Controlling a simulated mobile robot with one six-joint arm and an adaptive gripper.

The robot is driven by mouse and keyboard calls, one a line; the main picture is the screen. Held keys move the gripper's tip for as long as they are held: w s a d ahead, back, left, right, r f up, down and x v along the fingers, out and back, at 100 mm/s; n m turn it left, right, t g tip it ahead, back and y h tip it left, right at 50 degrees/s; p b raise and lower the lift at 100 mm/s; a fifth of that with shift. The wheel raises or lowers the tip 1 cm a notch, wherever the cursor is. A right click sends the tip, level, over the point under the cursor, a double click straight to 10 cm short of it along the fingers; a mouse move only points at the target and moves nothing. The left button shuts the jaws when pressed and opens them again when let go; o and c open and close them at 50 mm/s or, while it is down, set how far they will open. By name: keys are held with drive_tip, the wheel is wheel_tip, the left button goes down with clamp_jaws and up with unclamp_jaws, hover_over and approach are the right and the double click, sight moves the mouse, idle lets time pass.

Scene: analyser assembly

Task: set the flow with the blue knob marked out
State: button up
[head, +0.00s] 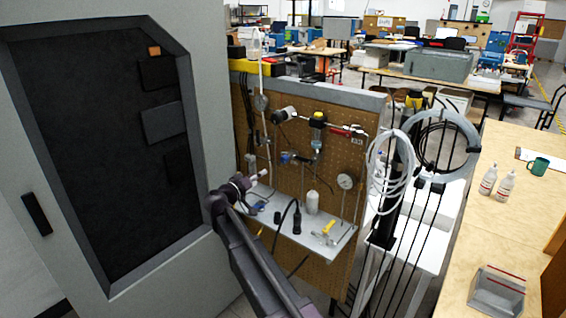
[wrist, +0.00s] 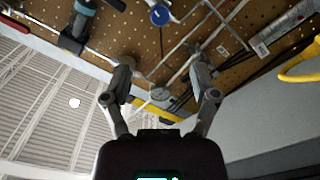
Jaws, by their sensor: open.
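A round blue knob (head: 285,158) sits on piping on the brown pegboard, just right of my gripper in the head view. A round blue knob with a pale centre also shows at the top of the wrist view (wrist: 159,15), beyond my fingertips and apart from them. I cannot read an "out" mark on it. My gripper (wrist: 160,72) is open and empty, its two fingers spread in front of the pegboard. In the head view my gripper (head: 258,178) is in front of the lower left part of the board, above the shelf; its fingers are small there.
A grey shelf (head: 338,241) below holds a white bottle (head: 312,203), a black handheld tool and a yellow-handled tool. A gauge (head: 345,181) and coiled white tubing (head: 391,160) are to the right. A large grey cabinet (head: 205,270) stands close on the left.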

sight(283, 161)
drive_tip(key=x, duration=1.4)
drive_tip(key=shift+f, duration=0.1)
clamp_jaws()
